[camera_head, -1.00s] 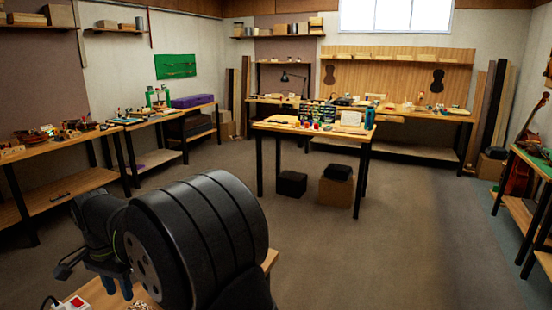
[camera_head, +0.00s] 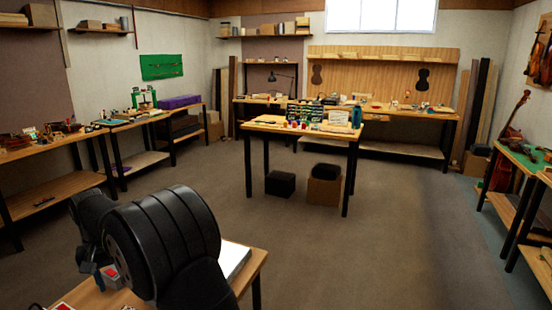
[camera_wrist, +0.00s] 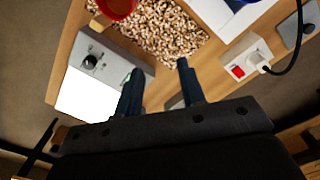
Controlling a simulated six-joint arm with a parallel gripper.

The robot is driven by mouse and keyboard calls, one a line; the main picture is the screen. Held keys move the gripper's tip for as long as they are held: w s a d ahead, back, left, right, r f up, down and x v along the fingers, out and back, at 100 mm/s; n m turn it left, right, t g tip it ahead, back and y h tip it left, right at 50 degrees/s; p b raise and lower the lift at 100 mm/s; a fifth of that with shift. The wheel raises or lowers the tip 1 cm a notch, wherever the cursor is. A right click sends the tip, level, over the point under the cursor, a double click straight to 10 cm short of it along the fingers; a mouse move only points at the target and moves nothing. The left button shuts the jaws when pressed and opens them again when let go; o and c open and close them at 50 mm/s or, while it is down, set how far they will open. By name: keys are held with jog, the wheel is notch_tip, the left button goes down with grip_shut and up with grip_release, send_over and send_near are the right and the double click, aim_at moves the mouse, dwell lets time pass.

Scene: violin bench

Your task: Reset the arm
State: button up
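My gripper (camera_wrist: 159,68) is open, with its two dark fingers apart and nothing between them in the wrist view. It points over a wooden bench top (camera_wrist: 62,62). In the head view my black arm fills the lower left and hides much of this bench (camera_head: 250,268). The finger ends are small there and partly hidden.
The wrist view shows a red pot (camera_wrist: 117,8) of brown contents, a pile of small chips (camera_wrist: 165,30), a grey box (camera_wrist: 105,60) with a knob, and a white socket block (camera_wrist: 247,60) with a plugged cable. Open floor (camera_head: 380,240) surrounds a central table (camera_head: 270,126).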

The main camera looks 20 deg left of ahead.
jog(key=w+a+f+n, duration=0.3)
jog(key=w+n, duration=0.1)
jog(key=n, duration=0.3)
jog(key=shift+w+a, duration=0.25)
dwell(0.5)
